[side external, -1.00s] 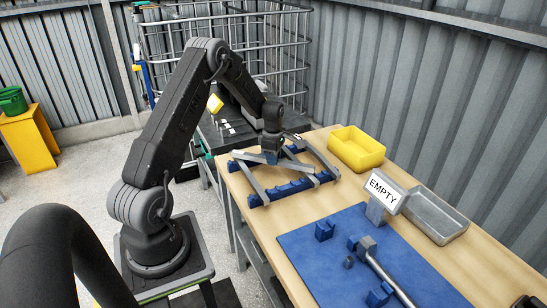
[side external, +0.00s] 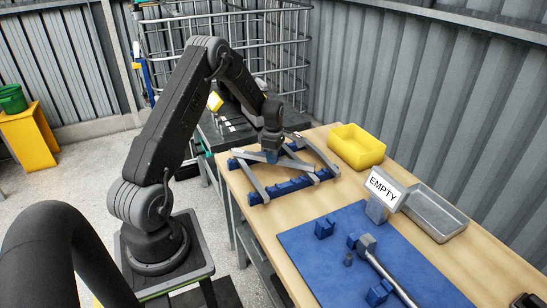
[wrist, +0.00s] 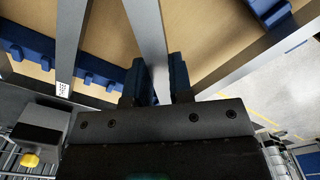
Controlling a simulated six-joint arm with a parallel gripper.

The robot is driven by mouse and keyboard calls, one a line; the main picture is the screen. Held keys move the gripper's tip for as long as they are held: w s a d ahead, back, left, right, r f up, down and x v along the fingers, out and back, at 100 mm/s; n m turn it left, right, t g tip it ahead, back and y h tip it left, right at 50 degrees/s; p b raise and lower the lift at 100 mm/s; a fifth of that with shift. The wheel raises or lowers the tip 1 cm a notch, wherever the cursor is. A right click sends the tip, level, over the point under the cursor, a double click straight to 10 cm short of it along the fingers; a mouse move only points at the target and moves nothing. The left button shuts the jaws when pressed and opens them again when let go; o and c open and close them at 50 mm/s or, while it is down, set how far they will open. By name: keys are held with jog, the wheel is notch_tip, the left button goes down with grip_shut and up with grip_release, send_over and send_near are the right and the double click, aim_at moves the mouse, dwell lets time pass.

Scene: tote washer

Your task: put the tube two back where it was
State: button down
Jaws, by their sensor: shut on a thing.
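My gripper (side external: 271,156) is low over the far-left part of the bench rack. In the wrist view its two blue fingers (wrist: 161,82) are shut on a grey tube (wrist: 147,28), which runs away from between them. Several grey tubes lie across two blue notched rails (side external: 285,190); a rail also shows in the wrist view (wrist: 40,50). One tube (side external: 252,180) lies at the left, another (side external: 320,155) at the right. The held tube slants across between them. I cannot tell whether its ends are seated in notches, or read which tube is number two.
A yellow bin (side external: 356,148) stands behind the rack. An "EMPTY" sign (side external: 384,190) and a grey metal tray (side external: 433,214) are to the right. A blue mat (side external: 325,265) in front holds blue blocks and a rod-like tool (side external: 385,268). A wire cage (side external: 240,50) stands behind.

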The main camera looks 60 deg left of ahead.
jog(key=shift+f, duration=0.1)
dwell(0.3)
jog(key=shift+f, duration=0.2)
jog(key=shift+r, duration=0.15)
dwell(0.7)
jog(key=shift+r, duration=0.25)
dwell(1.4)
jog(key=shift+f, duration=0.2)
jog(key=shift+f, duration=0.2)
dwell(0.3)
